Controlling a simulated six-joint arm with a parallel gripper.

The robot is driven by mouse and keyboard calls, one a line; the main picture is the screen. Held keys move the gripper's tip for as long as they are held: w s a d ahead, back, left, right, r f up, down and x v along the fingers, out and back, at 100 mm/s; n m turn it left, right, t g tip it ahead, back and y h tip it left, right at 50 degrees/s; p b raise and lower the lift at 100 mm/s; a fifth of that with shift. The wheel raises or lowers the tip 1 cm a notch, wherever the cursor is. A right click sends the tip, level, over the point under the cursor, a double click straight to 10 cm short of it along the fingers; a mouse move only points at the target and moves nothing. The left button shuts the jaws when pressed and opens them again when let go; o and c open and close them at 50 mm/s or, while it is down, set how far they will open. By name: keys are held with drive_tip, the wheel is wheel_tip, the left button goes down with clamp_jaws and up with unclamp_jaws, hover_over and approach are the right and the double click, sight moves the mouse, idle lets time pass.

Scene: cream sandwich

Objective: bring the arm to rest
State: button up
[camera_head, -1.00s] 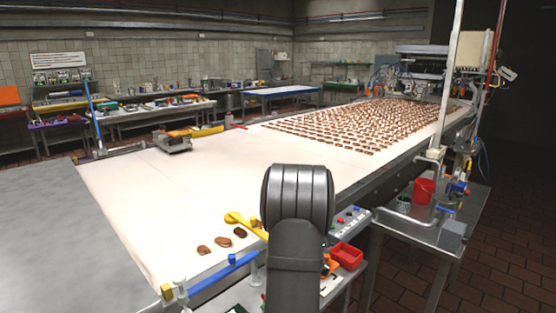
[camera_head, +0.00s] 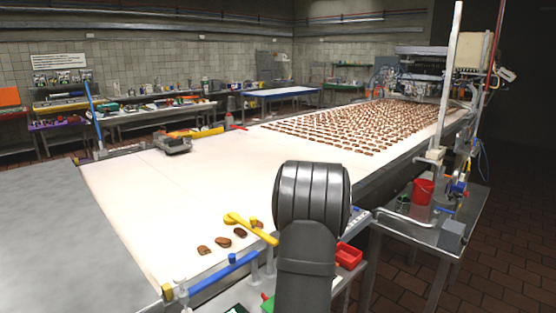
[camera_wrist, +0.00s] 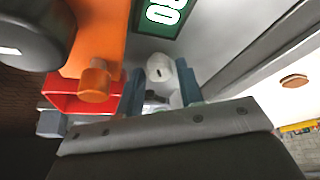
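My arm (camera_head: 308,235) stands upright in the lower middle of the head view, its rounded dark grey joint over the near right edge of the conveyor. My gripper is hidden in that view. In the wrist view my gripper (camera_wrist: 160,88) shows two blue-grey fingers set apart with a gap between them. A white rounded thing (camera_wrist: 160,67) shows beyond the gap, and nothing is clearly held.
The white conveyor belt (camera_head: 180,205) carries rows of brown biscuits (camera_head: 370,125) at the far end. Several biscuits (camera_head: 222,243) lie near the yellow bar (camera_head: 250,229). A red tray (camera_head: 348,256) is right of my arm. An orange object (camera_wrist: 96,50) is close to my gripper.

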drive_tip(key=shift+d+n+y, duration=0.1)
drive_tip(key=shift+n+y, duration=0.4)
drive_tip(key=shift+n, duration=0.75)
drive_tip(key=shift+d+n+y, duration=0.1)
drive_tip(key=shift+n+y, duration=0.4)
drive_tip(key=shift+n, duration=0.75)
drive_tip(key=shift+v, duration=1.2)
idle(1.5)
